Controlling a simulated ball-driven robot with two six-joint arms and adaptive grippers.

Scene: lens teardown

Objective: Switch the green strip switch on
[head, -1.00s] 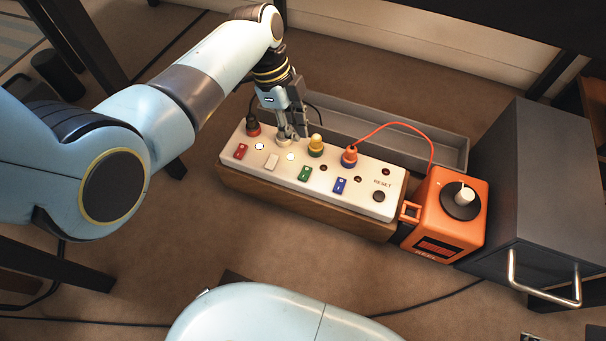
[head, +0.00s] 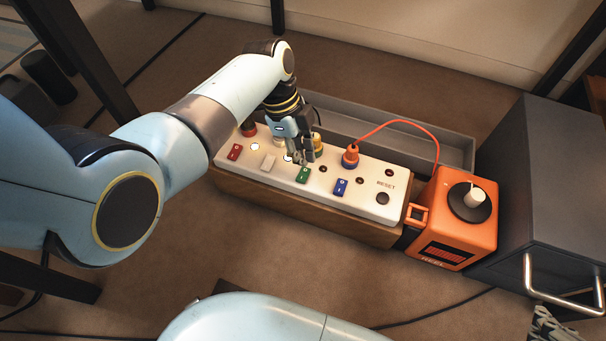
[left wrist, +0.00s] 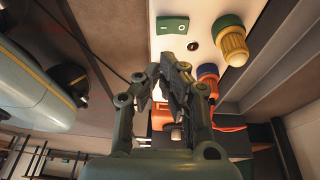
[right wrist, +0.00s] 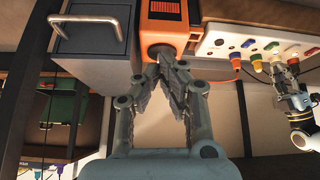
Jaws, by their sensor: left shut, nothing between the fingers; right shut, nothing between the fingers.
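The green switch (head: 303,174) is on the white top of the power strip (head: 322,195), between the white switch (head: 268,161) and the blue switch (head: 341,187). It also shows in the left wrist view (left wrist: 172,25), with I and O marks. The small lamp beside it (left wrist: 193,46) looks dark. My left gripper (head: 301,158) is shut and empty, just behind and above the green switch; I cannot tell whether it touches the strip. My right gripper (right wrist: 170,58) is shut and empty in the right wrist view, near the orange reel (right wrist: 165,30).
A yellow-and-green plug (head: 318,144) and an orange-and-blue plug (head: 350,157) stand close to my left gripper. A red switch (head: 234,152) and a reset button (head: 382,198) are also on the strip. A grey tray (head: 440,143) lies behind; a dark cabinet (head: 520,180) stands right.

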